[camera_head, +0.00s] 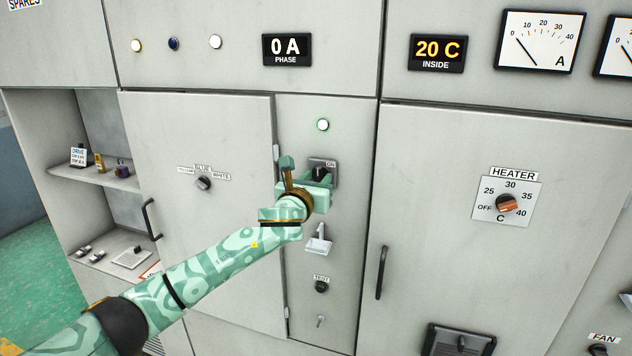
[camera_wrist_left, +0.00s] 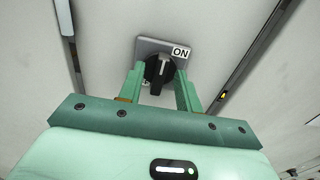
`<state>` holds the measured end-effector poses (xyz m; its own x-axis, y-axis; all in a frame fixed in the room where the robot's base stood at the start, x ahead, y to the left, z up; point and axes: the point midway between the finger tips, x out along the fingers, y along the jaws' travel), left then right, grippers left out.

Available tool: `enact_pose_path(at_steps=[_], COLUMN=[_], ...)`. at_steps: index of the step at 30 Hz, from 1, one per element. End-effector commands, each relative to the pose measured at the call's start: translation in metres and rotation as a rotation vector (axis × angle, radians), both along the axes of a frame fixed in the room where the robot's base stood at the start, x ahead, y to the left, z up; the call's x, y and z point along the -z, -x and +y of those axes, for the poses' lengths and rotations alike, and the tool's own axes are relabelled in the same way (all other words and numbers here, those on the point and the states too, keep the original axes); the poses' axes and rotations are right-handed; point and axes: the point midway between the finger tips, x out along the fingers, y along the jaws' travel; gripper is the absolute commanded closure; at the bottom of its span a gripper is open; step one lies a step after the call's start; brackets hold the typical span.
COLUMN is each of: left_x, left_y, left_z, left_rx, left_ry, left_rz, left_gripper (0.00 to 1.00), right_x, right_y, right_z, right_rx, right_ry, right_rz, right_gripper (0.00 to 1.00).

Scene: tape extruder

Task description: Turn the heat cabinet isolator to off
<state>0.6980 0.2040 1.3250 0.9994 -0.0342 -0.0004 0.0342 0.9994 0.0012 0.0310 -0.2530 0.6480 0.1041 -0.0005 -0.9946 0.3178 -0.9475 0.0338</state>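The heat cabinet isolator is a black rotary knob (camera_head: 319,171) on a grey plate on the narrow middle panel, beside an ON label. In the left wrist view the knob (camera_wrist_left: 158,70) has a white mark at its upper part, and the ON label is at its upper right. My left gripper (camera_head: 307,177) is at the knob and partly covers it in the head view. In the left wrist view the left gripper's fingers (camera_wrist_left: 160,82) are apart, one on each side of the knob; contact is not clear. My right gripper is in neither view.
A lit lamp (camera_head: 323,125) is above the isolator. A pale handle (camera_head: 319,240), a TEST knob (camera_head: 321,287) and a key switch are below it. Door handles (camera_head: 382,272) stick out on both sides. A heater dial (camera_head: 507,204) is at right and open shelves (camera_head: 95,178) at left.

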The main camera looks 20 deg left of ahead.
Motion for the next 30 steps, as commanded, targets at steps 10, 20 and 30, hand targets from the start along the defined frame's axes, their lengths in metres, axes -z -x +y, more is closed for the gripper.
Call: enact_pose_path(at_steps=[10, 20, 30], left_x=[0.000, 0.000, -0.002], left_y=[-0.001, -0.001, -0.001], left_z=[0.000, 0.000, 0.000], left_rx=[0.000, 0.000, 0.000], left_ry=[0.000, 0.009, 0.154], left_rz=[0.000, 0.001, 0.007], left_gripper=[0.85, 1.00, 1.00], right_x=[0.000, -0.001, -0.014], right_y=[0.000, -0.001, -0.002], right_z=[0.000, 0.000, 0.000], right_rx=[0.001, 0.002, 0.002], right_ry=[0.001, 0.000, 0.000], right_rz=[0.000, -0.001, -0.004], right_gripper=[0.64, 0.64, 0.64])
